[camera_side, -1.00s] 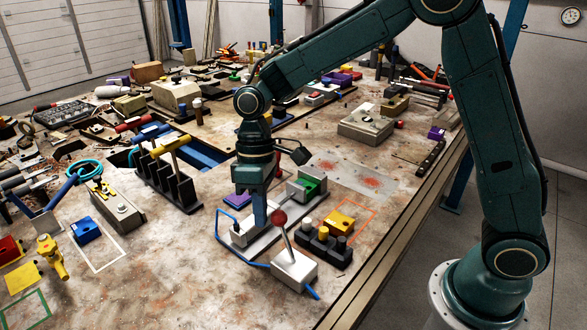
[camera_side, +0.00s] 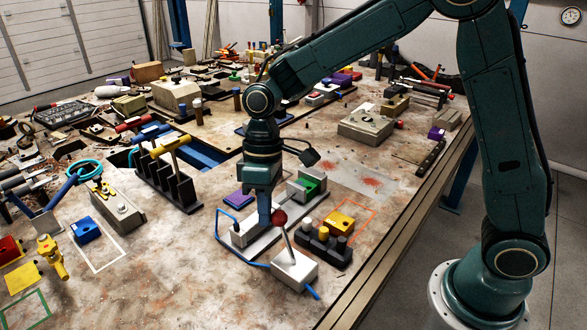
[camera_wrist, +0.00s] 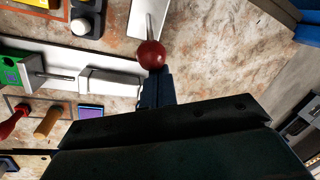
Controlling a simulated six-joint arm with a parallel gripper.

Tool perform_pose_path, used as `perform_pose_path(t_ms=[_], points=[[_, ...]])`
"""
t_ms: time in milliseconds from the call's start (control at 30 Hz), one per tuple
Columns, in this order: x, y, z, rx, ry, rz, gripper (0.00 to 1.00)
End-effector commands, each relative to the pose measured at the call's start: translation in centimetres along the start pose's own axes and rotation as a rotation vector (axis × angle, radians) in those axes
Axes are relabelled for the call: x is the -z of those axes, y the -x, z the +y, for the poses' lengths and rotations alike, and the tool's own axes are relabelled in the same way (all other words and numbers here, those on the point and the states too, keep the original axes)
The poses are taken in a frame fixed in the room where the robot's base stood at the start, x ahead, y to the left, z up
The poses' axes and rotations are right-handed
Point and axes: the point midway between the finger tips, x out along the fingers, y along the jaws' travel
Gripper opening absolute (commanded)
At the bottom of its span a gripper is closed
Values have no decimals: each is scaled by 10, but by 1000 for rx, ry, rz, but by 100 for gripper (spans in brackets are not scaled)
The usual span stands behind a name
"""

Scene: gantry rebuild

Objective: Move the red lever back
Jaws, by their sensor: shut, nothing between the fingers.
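The red lever is a red ball knob (camera_side: 279,216) on a thin metal rod that rises from a white box (camera_side: 294,268) near the table's front edge. The rod leans toward the far left. My gripper (camera_side: 264,222) is shut and empty, pointing down close behind the knob on its left. In the wrist view the red knob (camera_wrist: 151,54) is right at the tip of my shut gripper (camera_wrist: 156,80). I cannot tell whether they touch. The white box (camera_wrist: 148,20) shows in part at the top there.
A white rail with a green block (camera_side: 309,185) lies just behind. A base with several black and coloured posts (camera_side: 322,243) and a yellow block (camera_side: 341,222) stand close on the right. A rack of hammers (camera_side: 170,178) stands left.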

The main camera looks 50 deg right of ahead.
Motion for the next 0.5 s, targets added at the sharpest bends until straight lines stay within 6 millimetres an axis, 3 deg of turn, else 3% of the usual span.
perform_pose_path(t_ms=[500], points=[[-10,3,-7,-42,17,68,0]])
